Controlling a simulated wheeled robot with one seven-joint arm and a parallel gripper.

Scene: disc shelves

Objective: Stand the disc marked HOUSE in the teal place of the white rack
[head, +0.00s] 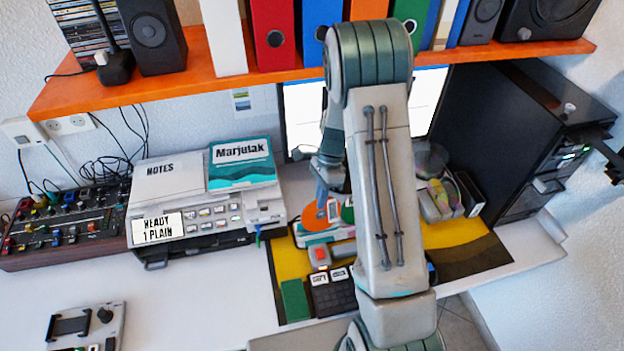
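An orange disc (315,214) stands upright on or just in front of a white rack-like stand (325,237), left of my arm. Part of a green disc (347,212) shows beside it, mostly behind my arm. No HOUSE marking is readable, and I cannot make out a teal place on the stand. My gripper (321,192) points down just above the orange disc, partly covered by my own arm. I cannot tell whether its fingers are open or touch the disc.
A yellow and dark mat (290,262) lies under the stand. A printer (200,205) with papers stands left, a mixer (65,225) farther left. An orange shelf (190,88) with binders runs above. A black computer tower (510,130) stands right.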

